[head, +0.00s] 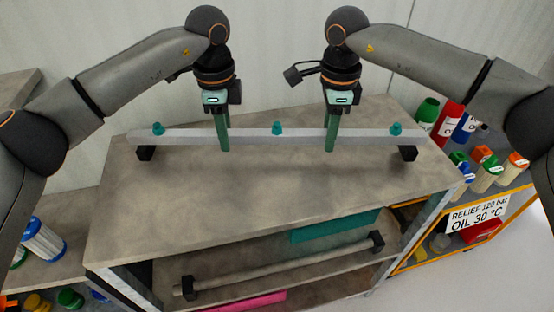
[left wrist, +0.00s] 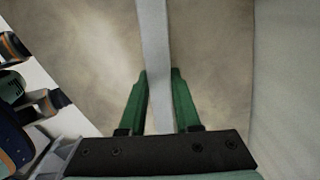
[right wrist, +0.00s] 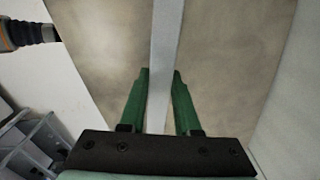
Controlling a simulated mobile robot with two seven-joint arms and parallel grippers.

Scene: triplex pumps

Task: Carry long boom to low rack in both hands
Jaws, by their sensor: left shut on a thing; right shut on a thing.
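The long boom (head: 180,139) is a straight grey bar with teal knobs along its top. It lies level along the back of the grey bench top, its ends at two black blocks (head: 145,153) (head: 408,153). My left gripper (head: 224,140) is shut on it left of the middle knob. My right gripper (head: 330,140) is shut on it to the right of that knob. In the left wrist view (left wrist: 160,90) and the right wrist view (right wrist: 160,80) the bar runs between the green fingers. On the lower shelf, a round grey bar (head: 280,268) lies across two black supports (head: 376,241).
The bench top (head: 250,190) is bare in front of the boom. A teal slab (head: 335,226) and a pink item (head: 255,301) are underneath. Several bottles (head: 470,125) and a sign (head: 478,215) stand at the right. A blue-and-white cylinder (head: 43,239) stands at the left.

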